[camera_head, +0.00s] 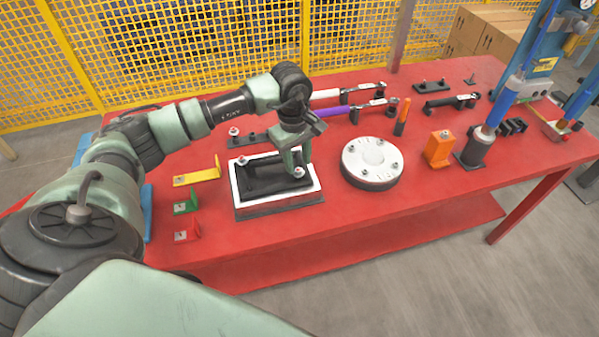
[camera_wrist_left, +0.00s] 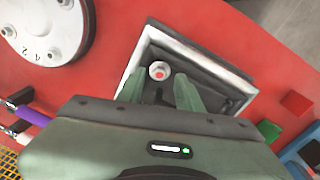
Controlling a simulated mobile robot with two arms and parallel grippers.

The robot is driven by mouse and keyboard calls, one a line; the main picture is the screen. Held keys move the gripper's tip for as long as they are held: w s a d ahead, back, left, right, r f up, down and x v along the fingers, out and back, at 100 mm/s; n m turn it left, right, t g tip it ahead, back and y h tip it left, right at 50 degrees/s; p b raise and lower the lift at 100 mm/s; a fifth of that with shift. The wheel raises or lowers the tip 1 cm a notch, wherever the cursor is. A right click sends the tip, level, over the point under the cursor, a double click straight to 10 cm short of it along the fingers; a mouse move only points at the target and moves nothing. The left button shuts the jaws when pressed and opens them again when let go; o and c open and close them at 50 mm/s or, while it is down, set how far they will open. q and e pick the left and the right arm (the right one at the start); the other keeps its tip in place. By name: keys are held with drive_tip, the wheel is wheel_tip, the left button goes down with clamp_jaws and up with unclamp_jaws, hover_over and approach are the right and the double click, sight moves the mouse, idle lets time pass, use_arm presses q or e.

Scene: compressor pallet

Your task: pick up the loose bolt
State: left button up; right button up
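A silver bolt (camera_head: 298,172) stands in the black insert of a white-rimmed tray (camera_head: 236,190), near its right end. In the left wrist view the bolt (camera_wrist_left: 159,70) shows a round head with a reddish middle. My left gripper (camera_head: 294,160) points down just above this bolt. In the wrist view its two fingers (camera_wrist_left: 159,92) are apart with a gap between them, and the bolt head lies just beyond the tips, not clasped. A second small bolt (camera_head: 241,160) shows at the tray's far left corner. My right gripper is not in view.
A round silver flange (camera_head: 372,164) with several bolts stands right of the tray. Yellow (camera_head: 197,176), green (camera_head: 187,204) and red (camera_head: 188,232) brackets lie on the left. An orange block (camera_head: 438,149) and tools lie farther off. The red tabletop (camera_head: 400,205) is clear in front.

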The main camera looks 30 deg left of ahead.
sight(299, 170)
use_arm(q)
wheel_tip(299, 170, down, 4)
drive_tip(key=shift+w+r+p, duration=0.15)
drive_tip(key=shift+r+p, duration=0.1)
drive_tip(key=shift+p, duration=0.4)
drive_tip(key=shift+f, duration=0.35)
clamp_jaws()
drive_tip(key=shift+r, duration=0.15)
